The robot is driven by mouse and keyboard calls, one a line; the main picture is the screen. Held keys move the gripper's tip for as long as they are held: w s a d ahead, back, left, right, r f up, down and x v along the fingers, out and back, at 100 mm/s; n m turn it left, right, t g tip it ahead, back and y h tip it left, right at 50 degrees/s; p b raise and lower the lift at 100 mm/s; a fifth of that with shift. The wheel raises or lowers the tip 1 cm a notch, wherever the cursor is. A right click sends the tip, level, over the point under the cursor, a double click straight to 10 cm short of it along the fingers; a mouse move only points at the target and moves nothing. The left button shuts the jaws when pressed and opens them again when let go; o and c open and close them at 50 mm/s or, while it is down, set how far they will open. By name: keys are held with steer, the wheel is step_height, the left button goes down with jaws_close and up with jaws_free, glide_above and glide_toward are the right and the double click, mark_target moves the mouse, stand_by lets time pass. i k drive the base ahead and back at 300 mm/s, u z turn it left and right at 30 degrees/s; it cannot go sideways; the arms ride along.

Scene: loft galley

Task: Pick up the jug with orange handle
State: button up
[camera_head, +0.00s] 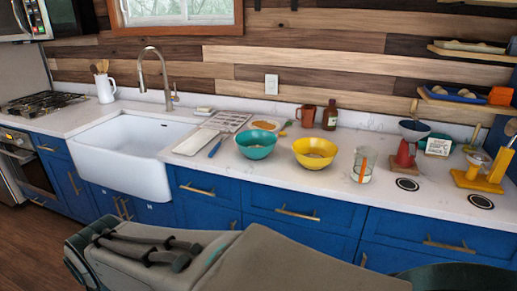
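The jug with the orange handle (362,168) stands upright on the white counter, right of the yellow bowl and near the counter's front edge. Its body looks clear or pale, and its orange handle faces the camera. My gripper is not visible; only grey links of my own arm fill the bottom foreground, well short of the jug. Nothing is touching the jug.
A yellow bowl (314,153) and a teal bowl (256,145) stand left of the jug. A brown bottle (330,116) and a brown mug (306,115) are behind. A red pour-over stand (404,157) is to the right. Blue cabinets (309,210) front the counter (335,180).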

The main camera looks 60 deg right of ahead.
mark_target(365, 156)
steer(key=z, duration=2.15)
